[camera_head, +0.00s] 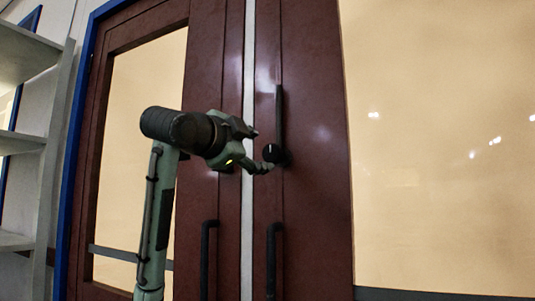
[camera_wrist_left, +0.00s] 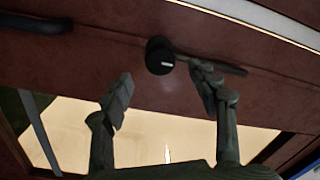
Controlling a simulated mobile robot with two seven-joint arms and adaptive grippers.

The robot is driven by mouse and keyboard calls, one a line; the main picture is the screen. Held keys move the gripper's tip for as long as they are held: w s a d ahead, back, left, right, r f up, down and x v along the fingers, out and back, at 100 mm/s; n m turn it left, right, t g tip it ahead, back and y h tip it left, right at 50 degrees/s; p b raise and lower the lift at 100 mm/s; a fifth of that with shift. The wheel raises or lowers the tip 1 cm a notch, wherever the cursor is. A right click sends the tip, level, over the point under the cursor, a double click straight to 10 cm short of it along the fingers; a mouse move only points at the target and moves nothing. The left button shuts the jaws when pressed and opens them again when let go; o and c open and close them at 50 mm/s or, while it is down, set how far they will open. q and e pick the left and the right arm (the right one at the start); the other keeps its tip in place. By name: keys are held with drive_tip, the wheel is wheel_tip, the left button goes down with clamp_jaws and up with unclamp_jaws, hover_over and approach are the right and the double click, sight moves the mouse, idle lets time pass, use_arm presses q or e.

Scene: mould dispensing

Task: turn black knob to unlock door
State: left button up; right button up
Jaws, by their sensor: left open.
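The black knob (camera_head: 275,153) is round with a white mark on its face. It sits on the right leaf of the dark red double door (camera_head: 315,220), at the lower end of a black vertical bar (camera_head: 279,112). My left gripper (camera_head: 261,149) is open at the knob's left in the head view. In the left wrist view the knob (camera_wrist_left: 159,57) lies a little beyond the open fingertips (camera_wrist_left: 164,80), between their lines. Nothing is in the fingers. I cannot tell whether a finger touches the knob. My right gripper is not in view.
Two black pull handles, left (camera_head: 207,260) and right (camera_head: 272,260), stand on the door leaves below the knob. A pale strip (camera_head: 248,80) marks the seam between the leaves. Grey shelves (camera_head: 30,145) stand at the far left, beside the blue door frame (camera_head: 75,170).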

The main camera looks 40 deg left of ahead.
use_arm(q)
drive_tip(key=v, duration=0.4)
idle(0.6)
